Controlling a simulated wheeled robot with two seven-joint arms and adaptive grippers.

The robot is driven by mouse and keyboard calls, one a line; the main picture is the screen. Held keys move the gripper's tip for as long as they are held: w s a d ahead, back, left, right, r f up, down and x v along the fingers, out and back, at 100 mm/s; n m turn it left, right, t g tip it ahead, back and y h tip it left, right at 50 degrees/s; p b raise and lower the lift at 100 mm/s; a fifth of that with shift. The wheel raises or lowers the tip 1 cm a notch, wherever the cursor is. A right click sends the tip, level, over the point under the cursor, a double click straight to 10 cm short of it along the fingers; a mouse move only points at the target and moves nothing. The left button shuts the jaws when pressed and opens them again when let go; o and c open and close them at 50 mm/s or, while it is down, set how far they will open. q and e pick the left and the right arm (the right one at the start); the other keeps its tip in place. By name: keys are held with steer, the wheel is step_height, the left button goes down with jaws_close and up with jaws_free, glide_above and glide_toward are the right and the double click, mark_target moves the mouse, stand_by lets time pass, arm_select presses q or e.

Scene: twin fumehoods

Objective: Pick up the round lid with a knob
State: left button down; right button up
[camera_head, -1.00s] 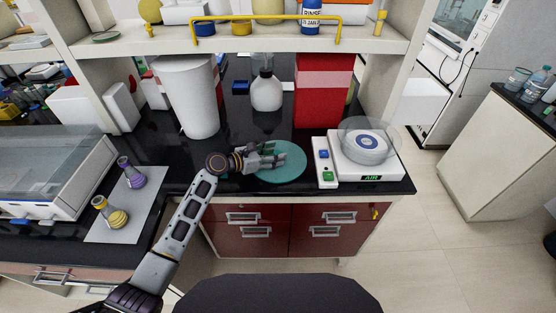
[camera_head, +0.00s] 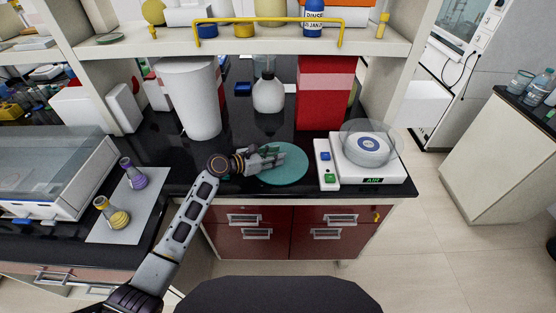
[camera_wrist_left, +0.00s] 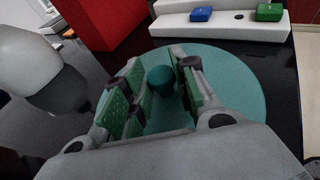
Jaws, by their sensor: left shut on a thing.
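The round lid (camera_head: 291,169) is a flat teal disc lying on the black bench top, left of the balance. In the left wrist view the lid (camera_wrist_left: 240,90) shows its darker green knob (camera_wrist_left: 161,79) near its middle. My left gripper (camera_head: 279,157) reaches over the lid from the left. In the left wrist view its green-padded fingers (camera_wrist_left: 158,92) stand on both sides of the knob and are shut on it. The fingers hide part of the lid. I cannot tell whether the lid is lifted off the bench. My right gripper is not in view.
A white balance (camera_head: 379,172) with a clear round cover stands right of the lid. Behind are a white cylinder (camera_head: 190,98), a white bottle (camera_head: 268,94) and a red box (camera_head: 324,93). Two flasks stand on a grey mat (camera_head: 148,211) at left. A shelf (camera_head: 250,47) overhangs the bench.

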arm_select(q)
steer(key=shift+r, duration=0.1)
step_height(320, 180, up, 10)
steer(key=shift+p, duration=0.4)
stand_by(0.7)
